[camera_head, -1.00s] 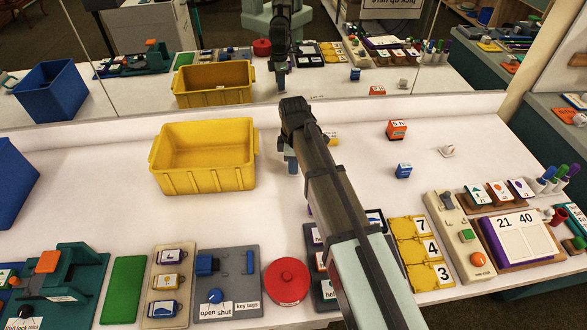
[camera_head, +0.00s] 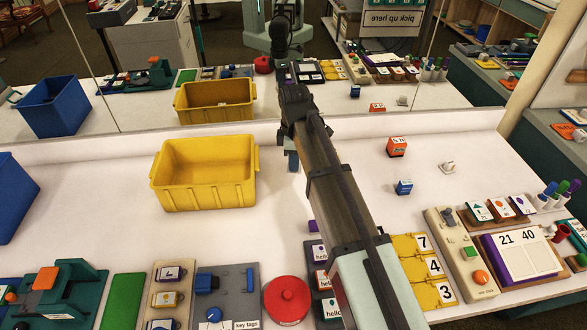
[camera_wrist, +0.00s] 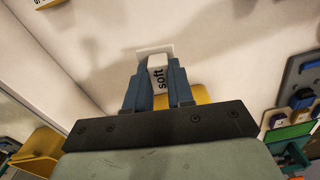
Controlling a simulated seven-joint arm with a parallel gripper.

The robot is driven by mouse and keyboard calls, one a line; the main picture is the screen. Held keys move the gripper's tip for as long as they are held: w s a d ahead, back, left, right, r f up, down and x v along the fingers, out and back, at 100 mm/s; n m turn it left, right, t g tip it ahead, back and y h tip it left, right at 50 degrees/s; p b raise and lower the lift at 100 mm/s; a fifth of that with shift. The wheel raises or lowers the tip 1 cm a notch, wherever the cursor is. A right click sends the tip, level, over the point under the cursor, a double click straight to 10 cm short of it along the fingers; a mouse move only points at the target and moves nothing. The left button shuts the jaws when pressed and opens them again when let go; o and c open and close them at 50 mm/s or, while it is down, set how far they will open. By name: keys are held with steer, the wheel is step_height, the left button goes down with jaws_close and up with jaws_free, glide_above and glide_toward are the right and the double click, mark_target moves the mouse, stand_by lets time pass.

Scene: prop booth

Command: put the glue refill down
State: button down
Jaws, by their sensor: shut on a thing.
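My gripper (camera_wrist: 160,82) is shut on a white block marked "soft" (camera_wrist: 158,76). I take this block to be the glue refill; the word glue does not show. The block sits upright between the two blue-grey fingers, with a wider white end beyond them. In the camera_head view my gripper (camera_head: 292,160) is over the white table (camera_head: 270,230), right of the yellow bin (camera_head: 203,195), and the held block is hidden there. The gap under the block cannot be judged exactly.
An orange box (camera_head: 397,147), a blue box (camera_head: 403,187) and a small white piece (camera_head: 448,167) stand to the right. Several boards and a red round lid (camera_head: 287,297) line the front. A mirror stands behind the table. Bare table lies between bin and boxes.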

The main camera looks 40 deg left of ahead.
steer(key=r, duration=0.5)
steer(key=a+r, duration=0.1)
steer(key=r, duration=0.1)
steer(key=shift+s+r, duration=0.15)
steer(key=shift+r, duration=0.05)
steer(key=s+a+n, duration=0.1)
steer(key=s+a, duration=0.4)
steer(key=a, duration=0.7)
steer(key=n, duration=0.1)
glide_above(210, 178)
step_height(210, 178, down, 4)
steer(key=shift+f, duration=5.6)
steer(key=shift+f, duration=0.15)
steer(key=c, duration=1)
jaws_free()
